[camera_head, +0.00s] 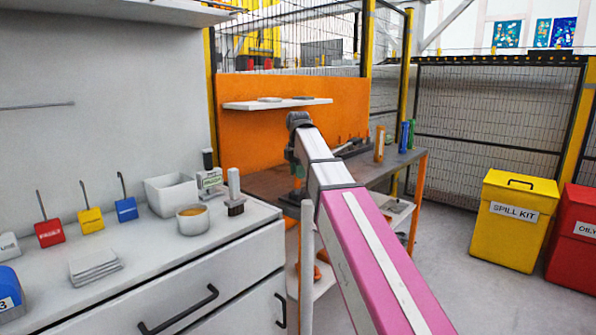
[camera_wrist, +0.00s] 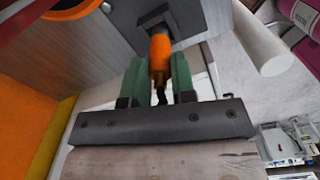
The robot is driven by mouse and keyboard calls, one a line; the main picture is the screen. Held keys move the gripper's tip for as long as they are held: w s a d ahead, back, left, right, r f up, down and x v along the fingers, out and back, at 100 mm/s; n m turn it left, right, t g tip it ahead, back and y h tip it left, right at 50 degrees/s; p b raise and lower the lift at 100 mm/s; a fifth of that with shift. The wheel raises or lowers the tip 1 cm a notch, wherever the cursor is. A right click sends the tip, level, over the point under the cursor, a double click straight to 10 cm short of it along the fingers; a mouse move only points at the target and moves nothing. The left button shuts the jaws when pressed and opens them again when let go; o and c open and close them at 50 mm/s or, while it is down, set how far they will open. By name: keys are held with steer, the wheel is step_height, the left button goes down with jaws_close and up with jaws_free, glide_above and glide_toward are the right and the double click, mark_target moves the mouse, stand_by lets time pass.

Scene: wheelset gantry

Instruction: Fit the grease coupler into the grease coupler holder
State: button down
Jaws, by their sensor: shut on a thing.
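In the wrist view, my gripper (camera_wrist: 157,78) has its two green fingers shut on an orange piece with a dark lower end, which I take to be the grease coupler (camera_wrist: 160,52). The coupler's far end meets or overlaps a dark grey square block (camera_wrist: 183,16), which looks like the grease coupler holder. I cannot tell whether the coupler is inside it, touching it or just short of it. In the head view, my arm reaches over the near left end of the workbench, and its end hides most of the gripper.
The dark-topped workbench (camera_head: 350,178) has an orange back panel (camera_head: 245,125) with a white shelf (camera_head: 278,104). Several tools stand at its far end. A grey cabinet (camera_head: 190,275) with a white bin (camera_head: 171,193) is at left. Yellow (camera_head: 515,220) and red bins stand right; floor between is clear.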

steer(key=shift+f, duration=0.4)
steer(key=c, duration=0.9)
jaws_free()
steer(key=shift+o, duration=0.2)
step_height(320, 180, up, 11)
steer(key=shift+f, duration=0.15)
